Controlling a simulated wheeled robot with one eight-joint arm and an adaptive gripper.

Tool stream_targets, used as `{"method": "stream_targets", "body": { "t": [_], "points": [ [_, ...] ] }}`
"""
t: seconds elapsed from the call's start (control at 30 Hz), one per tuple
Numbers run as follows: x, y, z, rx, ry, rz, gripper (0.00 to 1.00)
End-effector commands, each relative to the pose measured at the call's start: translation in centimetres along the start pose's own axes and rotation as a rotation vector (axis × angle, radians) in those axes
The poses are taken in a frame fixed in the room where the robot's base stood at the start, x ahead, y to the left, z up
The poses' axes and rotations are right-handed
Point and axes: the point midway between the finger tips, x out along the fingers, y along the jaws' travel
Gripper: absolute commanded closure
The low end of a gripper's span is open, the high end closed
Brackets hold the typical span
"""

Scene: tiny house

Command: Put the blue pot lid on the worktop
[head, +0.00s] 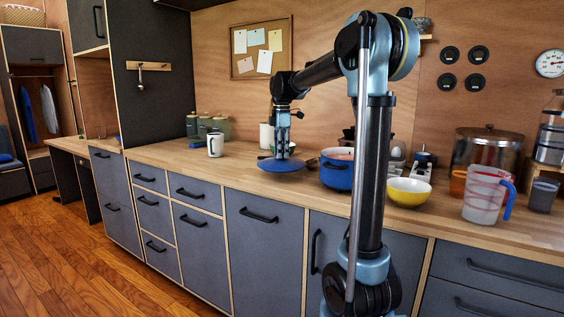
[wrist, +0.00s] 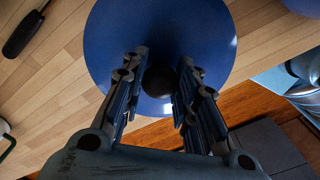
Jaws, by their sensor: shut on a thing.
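The blue pot lid (head: 281,165) is a round disc with a dark knob. My gripper (head: 282,151) points down over it and is shut on the knob. In the wrist view the lid (wrist: 160,30) fills the upper middle, with the knob (wrist: 159,80) between the two fingers (wrist: 159,95). The lid is at or just above the wooden worktop (head: 240,160), near its front edge; I cannot tell whether it touches. The blue pot (head: 337,175) stands to the right of the lid, partly behind my arm.
A white mug (head: 215,144) and several canisters (head: 213,124) stand to the left. A dark handle (wrist: 25,32) lies near the lid.

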Motion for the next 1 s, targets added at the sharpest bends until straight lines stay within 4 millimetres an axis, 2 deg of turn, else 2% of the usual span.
{"method": "stream_targets", "body": {
  "t": [0.27, 0.6, 0.63, 0.7, 1.0],
  "points": [
    [3.4, 0.0, 0.0, 0.000, 0.000, 0.000, 1.00],
    [3.8, 0.0, 0.1, 0.001, 0.000, 0.000, 1.00],
    [3.8, 0.0, 0.1, 0.001, 0.000, 0.000, 0.68],
    [3.8, 0.0, 0.1, 0.001, 0.000, 0.000, 0.52],
    [3.7, 0.0, 0.1, 0.002, 0.000, 0.000, 0.52]
  ]
}}
